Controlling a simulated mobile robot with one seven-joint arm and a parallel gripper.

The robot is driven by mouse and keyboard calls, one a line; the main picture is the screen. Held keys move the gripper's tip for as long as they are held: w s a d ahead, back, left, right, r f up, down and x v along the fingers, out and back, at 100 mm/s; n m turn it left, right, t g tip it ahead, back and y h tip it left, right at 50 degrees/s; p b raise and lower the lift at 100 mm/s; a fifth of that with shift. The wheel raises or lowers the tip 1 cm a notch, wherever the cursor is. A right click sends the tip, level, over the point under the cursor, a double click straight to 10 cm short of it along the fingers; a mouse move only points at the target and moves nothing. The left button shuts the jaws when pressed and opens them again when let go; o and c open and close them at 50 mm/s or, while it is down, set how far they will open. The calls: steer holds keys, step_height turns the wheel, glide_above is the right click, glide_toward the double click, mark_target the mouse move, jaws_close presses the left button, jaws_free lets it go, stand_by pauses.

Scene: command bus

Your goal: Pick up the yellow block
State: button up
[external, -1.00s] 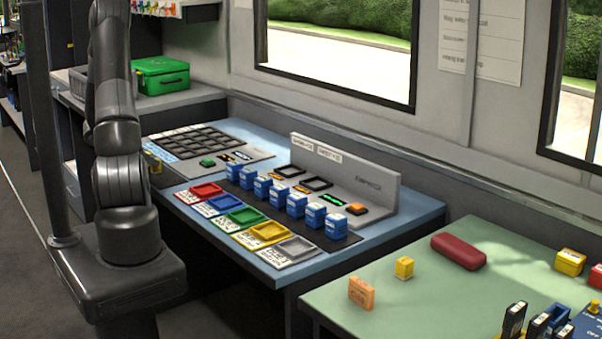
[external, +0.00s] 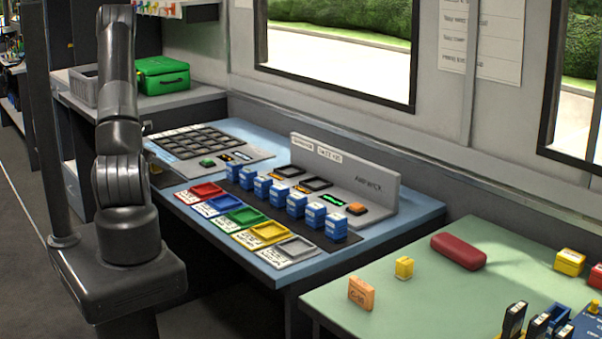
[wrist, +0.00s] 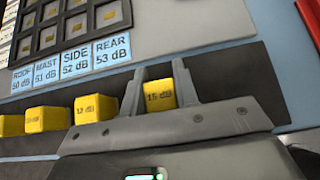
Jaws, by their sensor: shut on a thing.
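In the wrist view, a yellow block (wrist: 160,94) marked 15 dB sits between the two grey fingers of my gripper (wrist: 158,78), which is shut on it. I cannot tell whether the block is clear of the dark strip (wrist: 225,75). Another yellow block (wrist: 87,109), marked 12 dB, is just left of the fingers, and more yellow blocks (wrist: 45,120) continue the row leftward. In the external view, my gripper and this row are hidden from sight.
A panel of dark square sockets (wrist: 75,20) with labels lies beyond the row. In the external view, a green table (external: 375,310) at right holds a small yellow block (external: 403,267), an orange block (external: 361,293) and a red case (external: 459,251). Blue blocks (external: 296,205) line the console.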

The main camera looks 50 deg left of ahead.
steer(key=c, duration=0.4)
steer(key=shift+o, duration=0.2)
steer(key=shift+r, duration=0.1)
steer(key=shift+r, duration=0.5)
step_height(320, 180, up, 3)
steer(key=shift+f, duration=0.1)
steer(key=w+d+r, duration=0.4)
steer(key=d+r, duration=0.3)
steer(key=d, duration=0.4)
steer(key=shift+w, duration=0.2)
